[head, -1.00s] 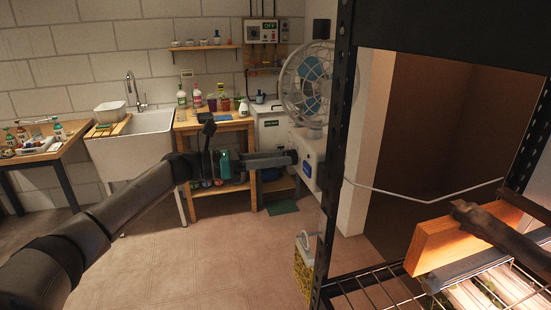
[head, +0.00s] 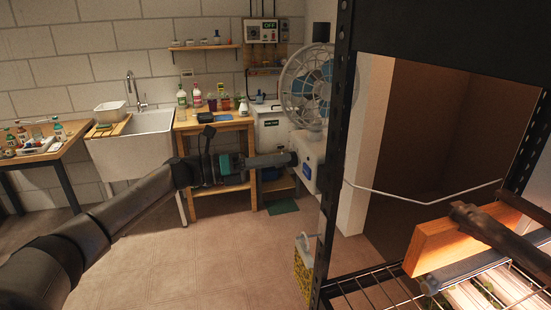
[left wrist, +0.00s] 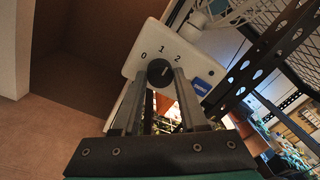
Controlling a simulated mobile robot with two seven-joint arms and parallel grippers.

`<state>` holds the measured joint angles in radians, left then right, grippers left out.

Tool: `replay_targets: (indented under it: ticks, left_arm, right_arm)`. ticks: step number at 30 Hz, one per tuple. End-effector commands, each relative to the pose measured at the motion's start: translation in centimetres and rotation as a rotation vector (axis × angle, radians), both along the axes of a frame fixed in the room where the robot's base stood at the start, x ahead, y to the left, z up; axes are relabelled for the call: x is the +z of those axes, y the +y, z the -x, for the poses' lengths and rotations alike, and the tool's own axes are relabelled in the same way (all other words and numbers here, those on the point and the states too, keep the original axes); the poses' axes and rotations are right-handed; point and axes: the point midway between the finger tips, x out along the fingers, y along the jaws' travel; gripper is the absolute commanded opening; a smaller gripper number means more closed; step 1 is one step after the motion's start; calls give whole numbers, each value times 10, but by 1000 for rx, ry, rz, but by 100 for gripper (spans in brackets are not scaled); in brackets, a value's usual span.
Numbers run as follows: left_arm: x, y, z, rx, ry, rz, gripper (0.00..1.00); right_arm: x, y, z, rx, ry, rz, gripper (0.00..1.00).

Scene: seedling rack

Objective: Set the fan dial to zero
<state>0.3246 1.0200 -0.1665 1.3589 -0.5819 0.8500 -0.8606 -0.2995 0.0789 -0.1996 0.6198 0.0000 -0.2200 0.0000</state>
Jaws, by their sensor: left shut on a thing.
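In the left wrist view, the box's white face (left wrist: 190,45) carries the marks 0, 1 and 2 above a round dark dial (left wrist: 160,73). My left gripper (head: 291,159) reaches the box from the left. In the left wrist view, its two fingers (left wrist: 158,88) stand on either side of the dial, shut on it. I cannot clearly tell which number the dial's pointer faces. My right gripper (head: 462,212) is a dark shape by a wooden board; its jaws are unclear.
A black rack post (head: 333,150) stands just right of the fan box. A wire shelf (head: 365,292) and the wooden board (head: 435,243) lie at front right. A sink (head: 133,150) and a wooden bench (head: 222,120) are behind my left arm. The middle floor is clear.

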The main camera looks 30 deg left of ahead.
Motion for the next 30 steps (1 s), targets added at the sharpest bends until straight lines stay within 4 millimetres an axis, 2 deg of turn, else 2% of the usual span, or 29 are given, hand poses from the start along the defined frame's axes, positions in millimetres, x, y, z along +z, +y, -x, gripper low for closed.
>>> replay_targets:
  ticks: [30]
  left_arm:
    - [0,0,0,1,620,728,0]
  right_arm:
    - [56,-1,0,1,1,1,50]
